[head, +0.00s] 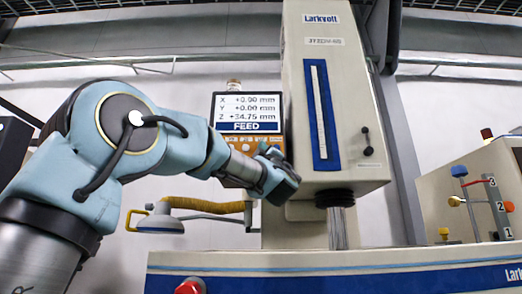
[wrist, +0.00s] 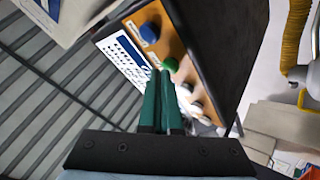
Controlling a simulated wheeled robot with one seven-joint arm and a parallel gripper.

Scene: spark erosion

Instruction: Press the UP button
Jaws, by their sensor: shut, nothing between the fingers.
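The control pendant shows in the head view as a display (head: 247,112) reading X +0.00, Y +0.00, Z +34.75 and FEED, above an orange button panel (head: 238,142). In the wrist view the orange panel (wrist: 172,45) is tilted. It carries a blue button (wrist: 149,32), a green button (wrist: 170,65) and pale buttons (wrist: 186,89) further down. I cannot read which one is UP. My gripper (wrist: 164,76) is shut and empty, its green fingertips over the panel near the green button. I cannot tell whether they touch. My wrist hides part of the panel in the head view.
The machine's tall beige head (head: 335,90) stands right of the pendant. A yellow-sleeved hose (head: 208,204) and a lamp-like fitting (head: 160,223) hang below left. A red knob (head: 190,286) sits on the blue-edged bench front. A cabinet with levers (head: 480,200) stands at right.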

